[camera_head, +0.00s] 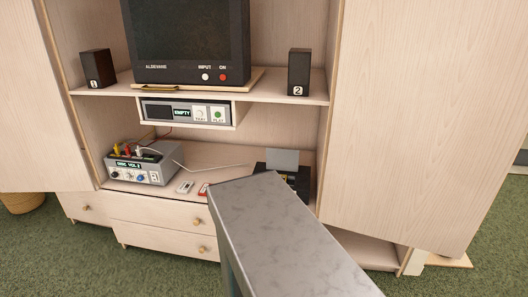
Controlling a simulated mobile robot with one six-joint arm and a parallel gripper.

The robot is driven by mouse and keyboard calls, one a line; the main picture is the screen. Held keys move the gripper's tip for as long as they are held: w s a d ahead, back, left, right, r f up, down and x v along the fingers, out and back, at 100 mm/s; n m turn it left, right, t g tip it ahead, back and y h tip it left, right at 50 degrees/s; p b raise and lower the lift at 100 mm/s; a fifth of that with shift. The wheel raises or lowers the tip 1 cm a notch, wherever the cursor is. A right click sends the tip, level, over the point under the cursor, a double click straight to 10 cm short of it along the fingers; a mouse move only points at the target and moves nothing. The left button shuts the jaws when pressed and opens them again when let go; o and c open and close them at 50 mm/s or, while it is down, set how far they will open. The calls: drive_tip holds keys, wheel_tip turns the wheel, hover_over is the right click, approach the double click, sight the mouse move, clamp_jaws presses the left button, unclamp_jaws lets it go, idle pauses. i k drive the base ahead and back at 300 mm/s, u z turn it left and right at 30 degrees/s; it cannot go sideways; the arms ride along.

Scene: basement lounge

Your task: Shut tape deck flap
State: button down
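The tape deck (304,181) is a low black box at the right end of the lower cabinet surface. A grey flap (283,160) stands up at its top and looks open. The deck's front left part is hidden behind my grey arm link, which fills the lower middle of the view. My gripper is not in view, so its place relative to the flap does not show.
A grey box with knobs (143,167) and small cassette-like items (185,187) sit left of the deck. A player reading EMPTY (187,112) hangs above, under a television (190,40) and two speakers (299,72). Open cabinet doors (420,120) flank both sides.

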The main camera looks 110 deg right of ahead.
sight(276, 160)
drive_tip(key=i, duration=0.5)
drive_tip(key=z, duration=4.55)
drive_tip(key=i, duration=0.15)
drive_tip(key=u, duration=2.8)
drive_tip(key=k, duration=0.15)
drive_tip(key=z, duration=0.85)
drive_tip(key=i, duration=0.55)
drive_tip(key=u, duration=0.05)
